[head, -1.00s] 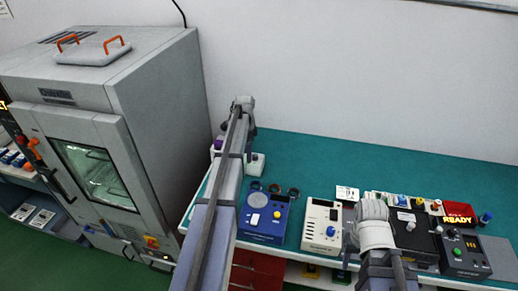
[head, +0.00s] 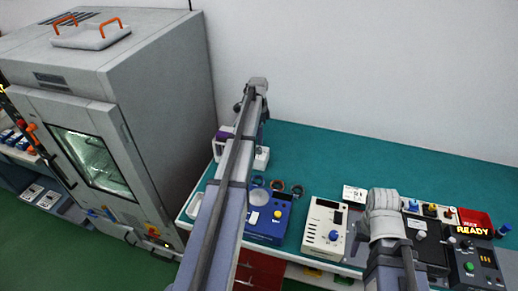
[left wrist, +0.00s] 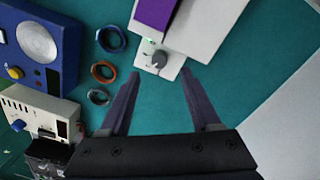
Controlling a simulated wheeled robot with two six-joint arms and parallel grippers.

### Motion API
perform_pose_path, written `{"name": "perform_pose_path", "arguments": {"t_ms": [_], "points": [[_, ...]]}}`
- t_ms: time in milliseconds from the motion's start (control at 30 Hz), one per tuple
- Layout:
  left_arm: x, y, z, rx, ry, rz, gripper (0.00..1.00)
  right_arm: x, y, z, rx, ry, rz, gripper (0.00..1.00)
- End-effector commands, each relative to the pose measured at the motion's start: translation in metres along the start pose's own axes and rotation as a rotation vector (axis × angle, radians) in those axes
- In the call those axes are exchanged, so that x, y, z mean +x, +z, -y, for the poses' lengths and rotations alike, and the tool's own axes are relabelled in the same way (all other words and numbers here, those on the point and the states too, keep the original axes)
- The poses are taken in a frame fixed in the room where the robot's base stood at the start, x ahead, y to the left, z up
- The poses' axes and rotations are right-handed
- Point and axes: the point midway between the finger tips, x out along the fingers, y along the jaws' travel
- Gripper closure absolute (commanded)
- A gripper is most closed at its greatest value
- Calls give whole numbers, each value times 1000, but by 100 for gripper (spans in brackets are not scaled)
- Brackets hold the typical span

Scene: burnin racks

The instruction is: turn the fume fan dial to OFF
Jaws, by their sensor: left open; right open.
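The fume fan dial appears to be the small grey knob (left wrist: 158,59) on a white panel at the foot of a white unit with a purple top (left wrist: 155,12). A small green light glows beside it; its lettering is too small to read. My left gripper (left wrist: 160,76) is open and empty, and in the left wrist view its fingertips lie to either side of the knob's panel, apart from the knob. In the head view the white unit (head: 262,158) is partly behind my left arm, which hides the left gripper. My right gripper is not visible.
A blue device (head: 268,217), a cream device (head: 324,228) and several dark boxes line the bench front. Three coloured rings (left wrist: 103,71) lie on the green mat near the blue device. A grey oven cabinet (head: 160,90) stands left of the bench. The mat behind is clear.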

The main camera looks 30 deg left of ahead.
Motion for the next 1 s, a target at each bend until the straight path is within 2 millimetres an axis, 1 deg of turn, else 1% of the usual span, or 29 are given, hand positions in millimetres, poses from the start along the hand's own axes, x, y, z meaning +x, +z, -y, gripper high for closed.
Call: {"name": "perform_pose_path", "arguments": {"t_ms": [33,300,433,567,833,867,1000], "points": [[11,0,0,0,0,0,36,11,-1,1,0,0,0,50],[46,0,0,0,0,0,36,46,-3,4,1,0,0,50],[59,0,0,0,0,0,36,59,-4,6,1,0,0,50],[65,0,0,0,0,0,36,64,-4,6,1,0,0,50],[64,0,0,0,0,0,36,63,-4,6,1,0,0,50],[64,0,0,0,0,0,38,63,-4,6,1,0,0,50],[64,0,0,0,0,0,54,63,-4,6,1,0,0,50]]}}
